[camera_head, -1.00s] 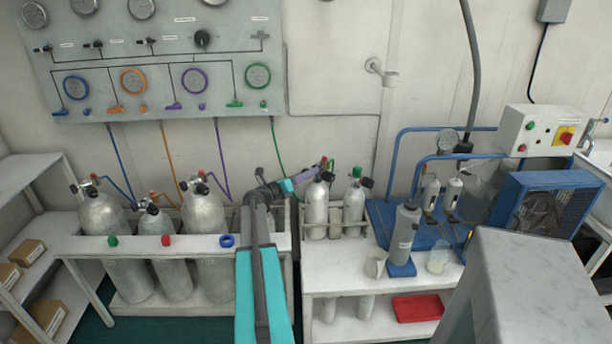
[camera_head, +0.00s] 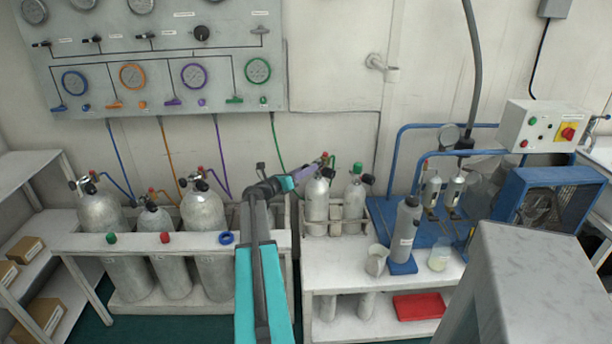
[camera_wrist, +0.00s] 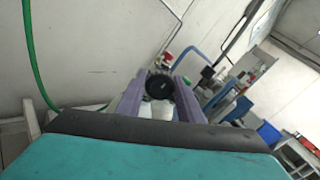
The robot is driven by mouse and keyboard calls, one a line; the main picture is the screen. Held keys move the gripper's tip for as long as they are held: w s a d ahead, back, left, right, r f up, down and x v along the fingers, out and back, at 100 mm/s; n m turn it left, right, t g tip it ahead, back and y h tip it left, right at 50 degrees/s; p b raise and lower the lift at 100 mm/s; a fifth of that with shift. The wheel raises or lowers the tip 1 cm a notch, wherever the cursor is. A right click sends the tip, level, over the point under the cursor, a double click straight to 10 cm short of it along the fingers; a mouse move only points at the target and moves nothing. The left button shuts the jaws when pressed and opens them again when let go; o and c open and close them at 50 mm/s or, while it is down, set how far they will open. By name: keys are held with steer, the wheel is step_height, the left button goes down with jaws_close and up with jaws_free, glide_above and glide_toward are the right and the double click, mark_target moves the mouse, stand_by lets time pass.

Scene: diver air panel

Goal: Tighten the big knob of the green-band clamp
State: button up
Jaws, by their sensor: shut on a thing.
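My gripper (camera_wrist: 160,97) has its two purple fingers on either side of a round black knob (camera_wrist: 159,84) in the wrist view, shut on it. A pale, whitish body shows below the knob between the fingers. In the head view my gripper (camera_head: 309,172) reaches the top of the left small cylinder (camera_head: 316,201) on the white bench. A little green and red shows just beyond the fingertips there. The fingers and arm hide much of the clamp, and I cannot make out its green band.
A green hose (camera_wrist: 33,60) hangs at the left of the wrist view. A second small cylinder (camera_head: 354,202) with a black knob stands close to the right. Larger cylinders (camera_head: 204,212) stand in a white rack (camera_head: 140,242) to the left. A grey bottle (camera_head: 404,232) stands further right.

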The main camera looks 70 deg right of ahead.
steer(key=m+b, duration=0.4)
steer(key=b, duration=0.1)
steer(key=shift+f, duration=0.4)
steer(key=m+b, duration=0.4)
steer(key=shift+d+b, duration=0.1)
steer(key=shift+b, duration=0.3)
steer(key=m+b, duration=0.4)
steer(key=b, duration=0.2)
steer(key=shift+r+m, duration=0.1)
steer(key=shift+m, duration=0.3)
steer(key=shift+s+r+m, duration=0.1)
steer(key=shift+m, duration=0.2)
steer(key=o, duration=1)
steer(key=shift+r, duration=0.15)
